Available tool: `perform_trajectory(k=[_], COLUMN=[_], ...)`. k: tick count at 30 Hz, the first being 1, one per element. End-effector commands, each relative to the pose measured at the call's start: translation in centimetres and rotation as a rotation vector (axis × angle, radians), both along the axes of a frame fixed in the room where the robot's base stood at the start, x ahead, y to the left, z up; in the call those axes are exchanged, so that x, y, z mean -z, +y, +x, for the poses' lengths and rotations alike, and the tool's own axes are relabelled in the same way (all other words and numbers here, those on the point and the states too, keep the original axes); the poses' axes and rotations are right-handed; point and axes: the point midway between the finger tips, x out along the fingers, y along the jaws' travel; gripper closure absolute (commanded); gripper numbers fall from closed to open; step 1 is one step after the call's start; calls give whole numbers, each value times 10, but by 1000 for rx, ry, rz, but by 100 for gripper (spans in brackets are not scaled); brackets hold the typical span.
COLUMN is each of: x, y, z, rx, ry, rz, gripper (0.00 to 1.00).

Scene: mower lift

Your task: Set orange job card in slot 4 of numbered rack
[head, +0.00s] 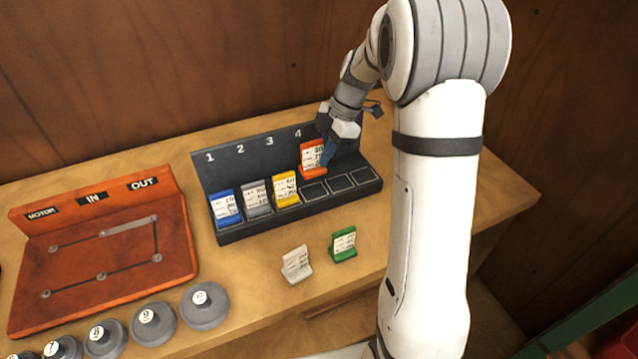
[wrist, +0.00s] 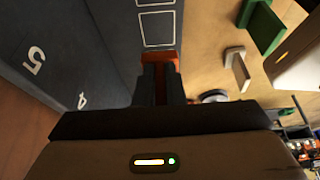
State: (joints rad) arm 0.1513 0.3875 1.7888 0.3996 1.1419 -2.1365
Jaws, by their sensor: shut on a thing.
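The orange job card (head: 312,157) is upright in my gripper (head: 328,152), in front of the rack's back panel under the number 4. The dark numbered rack (head: 232,238) stands on the bench. The outlined floor of slot 4 (head: 314,191) shows bare just below the card, so the card appears held above it. In the wrist view my gripper (wrist: 160,98) is shut on the card, whose orange edge (wrist: 176,62) shows between and beyond the fingers. The panel's 4 and 5 show at left there. The card's lower edge is partly hidden.
Blue (head: 226,208), grey (head: 257,199) and yellow (head: 286,189) cards fill slots 1 to 3. Two outlined places right of slot 4 are empty. A white card (head: 297,265) and a green card (head: 343,244) stand on the bench in front. An orange-red board (head: 100,250) lies left.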

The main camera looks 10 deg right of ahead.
Motion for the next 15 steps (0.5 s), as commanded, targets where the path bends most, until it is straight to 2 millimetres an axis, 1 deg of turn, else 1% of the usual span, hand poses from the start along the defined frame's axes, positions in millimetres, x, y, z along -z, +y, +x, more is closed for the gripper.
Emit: perform_trajectory(k=[1,3,11,15], x=[9,21,43,64], y=[0,0,0,-1], z=[0,-1,0,0], rx=[1,2,5,4], ry=[4,3,2,3], rz=[0,0,1,0], gripper=[100,100,100,100])
